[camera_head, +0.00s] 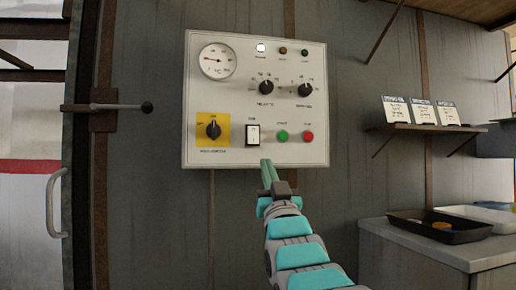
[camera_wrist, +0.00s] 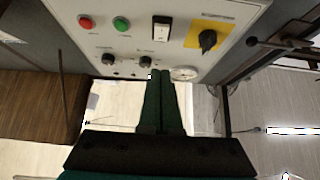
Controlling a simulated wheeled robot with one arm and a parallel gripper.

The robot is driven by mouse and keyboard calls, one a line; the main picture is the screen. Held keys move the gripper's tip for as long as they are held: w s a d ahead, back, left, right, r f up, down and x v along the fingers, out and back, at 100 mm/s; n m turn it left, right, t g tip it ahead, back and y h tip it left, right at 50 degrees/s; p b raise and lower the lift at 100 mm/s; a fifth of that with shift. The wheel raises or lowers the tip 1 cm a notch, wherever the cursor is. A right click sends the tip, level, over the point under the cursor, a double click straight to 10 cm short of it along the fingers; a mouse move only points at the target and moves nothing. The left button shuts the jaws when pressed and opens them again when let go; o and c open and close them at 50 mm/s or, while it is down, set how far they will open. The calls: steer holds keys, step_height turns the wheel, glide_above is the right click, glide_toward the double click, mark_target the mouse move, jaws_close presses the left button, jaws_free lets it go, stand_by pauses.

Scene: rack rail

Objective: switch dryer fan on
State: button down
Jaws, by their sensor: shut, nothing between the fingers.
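A pale control panel (camera_head: 255,85) is fixed to the grey wall. It holds a white rocker switch in a black frame (camera_head: 253,133), also in the wrist view (camera_wrist: 160,30). A black rotary switch (camera_head: 213,129) sits on a yellow plate left of the rocker. A green button (camera_head: 282,136) and a red button (camera_head: 308,136) are to its right. The labels are too small to read, so I cannot tell which control is the fan's. My gripper (camera_head: 266,163) is shut and empty at the panel's lower edge, below and slightly right of the rocker; contact cannot be told.
The panel also has a round gauge (camera_head: 217,60), two black knobs (camera_head: 305,90) and a bright white lamp (camera_head: 261,48). A shelf (camera_head: 425,127) with cards and a counter (camera_head: 430,245) with trays (camera_head: 437,226) stand at right. A door latch lever (camera_head: 120,106) is at left.

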steer(key=p, duration=0.2)
glide_toward(254, 138)
step_height(254, 138, up, 4)
steer(key=w, duration=0.1)
steer(key=w+a, duration=0.1)
steer(key=w, duration=0.1)
steer(key=shift+w+a+f, duration=0.15)
steer(key=shift+w, duration=0.55)
steer(key=shift+w, duration=0.1)
